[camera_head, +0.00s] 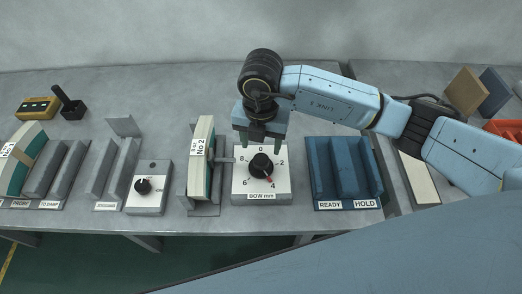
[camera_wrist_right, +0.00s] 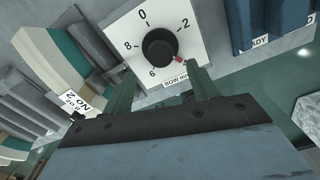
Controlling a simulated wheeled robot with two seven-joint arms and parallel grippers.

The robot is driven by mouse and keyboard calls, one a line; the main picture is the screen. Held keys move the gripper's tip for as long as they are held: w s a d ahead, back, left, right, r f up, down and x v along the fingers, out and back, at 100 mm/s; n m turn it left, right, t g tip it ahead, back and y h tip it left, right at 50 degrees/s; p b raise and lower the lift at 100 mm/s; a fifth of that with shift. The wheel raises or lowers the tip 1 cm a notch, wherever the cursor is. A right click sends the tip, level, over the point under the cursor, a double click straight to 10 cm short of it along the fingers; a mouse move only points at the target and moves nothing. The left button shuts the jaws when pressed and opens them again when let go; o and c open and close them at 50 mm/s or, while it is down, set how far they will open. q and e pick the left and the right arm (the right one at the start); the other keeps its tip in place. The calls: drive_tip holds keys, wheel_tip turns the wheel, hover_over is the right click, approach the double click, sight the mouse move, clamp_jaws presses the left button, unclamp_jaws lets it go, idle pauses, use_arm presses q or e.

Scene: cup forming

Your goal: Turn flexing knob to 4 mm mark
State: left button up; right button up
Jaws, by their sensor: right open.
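The black flexing knob (camera_head: 261,164) sits on a white dial plate (camera_head: 240,187) labelled "BOW mm", with the numbers 0, 2, 4, 6 and 8 around it. My right gripper (camera_head: 262,145) is just above and behind the knob there, fingers apart and empty. In the right wrist view the knob (camera_wrist_right: 159,48) shows beyond the open fingertips (camera_wrist_right: 160,74), with no visible contact; the 4 cannot be made out. My left gripper is out of view.
Left of the dial stands a cream and green block (camera_head: 201,155) labelled "No 2", and a smaller knob box (camera_head: 147,190). To the right is a blue READY/HOLD rack (camera_head: 378,182). The table's front edge runs close below the dial.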

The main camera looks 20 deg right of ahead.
sight(261, 159)
wheel_tip(261, 159, up, 7)
drive_tip(key=shift+r, duration=0.2)
idle(0.6)
